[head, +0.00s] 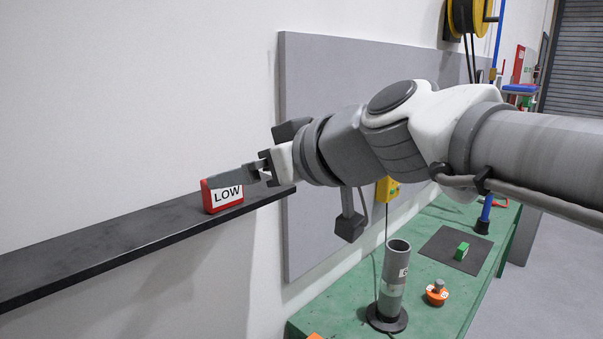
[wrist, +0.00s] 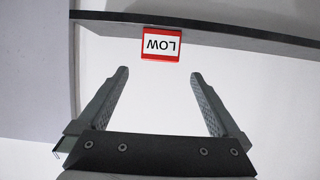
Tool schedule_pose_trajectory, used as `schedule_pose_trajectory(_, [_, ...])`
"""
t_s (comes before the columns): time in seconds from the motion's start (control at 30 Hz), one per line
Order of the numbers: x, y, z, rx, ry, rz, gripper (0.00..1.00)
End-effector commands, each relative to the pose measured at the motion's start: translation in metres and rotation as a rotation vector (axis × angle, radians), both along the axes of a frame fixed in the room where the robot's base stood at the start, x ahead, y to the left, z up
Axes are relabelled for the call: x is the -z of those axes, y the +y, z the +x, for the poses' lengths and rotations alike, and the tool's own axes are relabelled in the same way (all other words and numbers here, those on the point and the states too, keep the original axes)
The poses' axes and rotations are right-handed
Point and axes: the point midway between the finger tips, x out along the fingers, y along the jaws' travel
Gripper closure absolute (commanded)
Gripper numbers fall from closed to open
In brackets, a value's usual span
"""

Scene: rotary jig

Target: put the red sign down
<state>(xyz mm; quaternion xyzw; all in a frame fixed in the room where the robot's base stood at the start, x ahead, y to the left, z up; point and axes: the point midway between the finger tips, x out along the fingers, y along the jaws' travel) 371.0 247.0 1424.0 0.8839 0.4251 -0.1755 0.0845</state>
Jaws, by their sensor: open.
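The red sign (head: 224,202) is a small block with a white face reading LOW. It stands upright on the dark wall shelf (head: 120,232), near the shelf's right end. It also shows upside down in the wrist view (wrist: 145,57), against the shelf (wrist: 230,42). My gripper (head: 220,181) is open, and in the head view a finger covers the sign's upper part. In the wrist view my gripper (wrist: 159,74) has nothing between its fingers. The sign lies beyond the fingertips there, apart from both.
A grey panel (head: 325,90) is on the wall right of the shelf. Below is a green table (head: 350,290) with a grey upright tube (head: 393,285), an orange knobbed part (head: 436,293) and a green block (head: 462,251) on a dark mat (head: 445,243). The shelf's left stretch is clear.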

Motion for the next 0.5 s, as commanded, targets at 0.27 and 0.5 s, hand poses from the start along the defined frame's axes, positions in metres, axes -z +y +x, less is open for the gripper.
schedule_pose_trajectory(0.27, [0.042,-0.052,-0.019,0.113,0.136,-0.067,0.0])
schedule_pose_trajectory(0.5, [0.146,-0.166,-0.072,0.495,0.455,-0.218,0.0])
